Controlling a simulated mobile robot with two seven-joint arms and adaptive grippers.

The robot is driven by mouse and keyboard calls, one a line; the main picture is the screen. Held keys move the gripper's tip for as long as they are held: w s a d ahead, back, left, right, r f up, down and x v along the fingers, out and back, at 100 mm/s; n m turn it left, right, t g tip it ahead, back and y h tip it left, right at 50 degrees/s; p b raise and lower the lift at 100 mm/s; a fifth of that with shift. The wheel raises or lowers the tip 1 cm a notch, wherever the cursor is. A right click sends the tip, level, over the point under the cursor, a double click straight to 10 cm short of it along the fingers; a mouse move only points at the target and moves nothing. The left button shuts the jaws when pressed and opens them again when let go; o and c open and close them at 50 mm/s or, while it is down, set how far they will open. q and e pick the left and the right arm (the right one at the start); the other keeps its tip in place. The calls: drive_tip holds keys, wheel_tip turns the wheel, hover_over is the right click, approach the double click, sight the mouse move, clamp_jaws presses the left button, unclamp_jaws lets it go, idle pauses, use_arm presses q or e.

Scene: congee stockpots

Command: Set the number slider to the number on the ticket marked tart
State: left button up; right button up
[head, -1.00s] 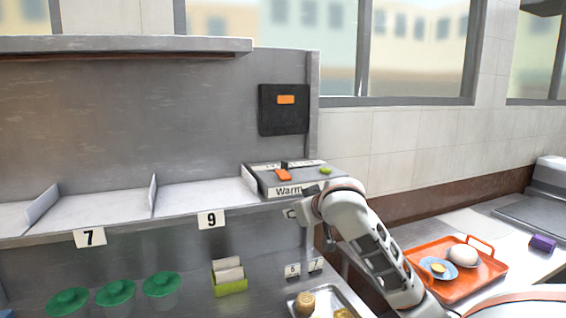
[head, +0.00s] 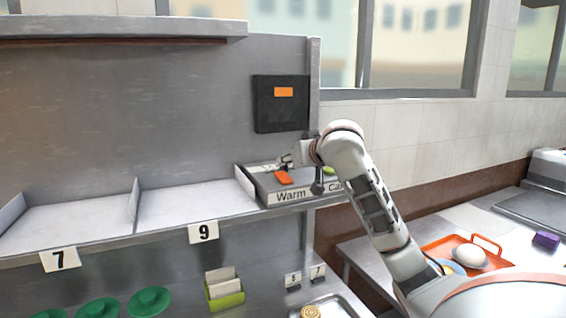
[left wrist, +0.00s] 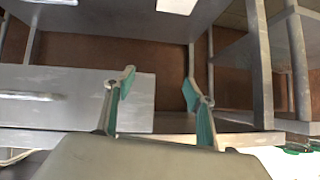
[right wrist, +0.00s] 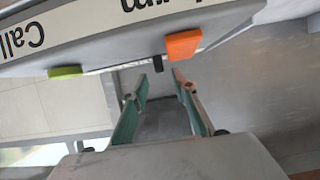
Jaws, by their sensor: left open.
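The grey control box (head: 268,188) at the right end of the shelf reads "Warm" and "Call". It carries an orange key (head: 283,177) and a green key (head: 329,170). A black knob (right wrist: 158,63), seemingly the number slider's, shows in the right wrist view between the two keys; its number cannot be read. My right gripper (right wrist: 160,76) is open, its fingertips either side of the knob with gaps; contact is not visible. White cards (head: 221,277) stand in a green holder (head: 226,295); no tart marking is readable. My left gripper (left wrist: 158,84) is open and empty.
Shelf bays labelled 7 (head: 60,259) and 9 (head: 204,233) look empty. A black panel (head: 282,113) hangs above the box. Several green lids (head: 149,301) stand below the shelf. An orange tray (head: 440,248) with food and a purple block (head: 546,241) are at right.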

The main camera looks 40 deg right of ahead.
drive_tip(key=shift+x, duration=2.65)
drive_tip(key=shift+s, duration=0.1)
clamp_jaws()
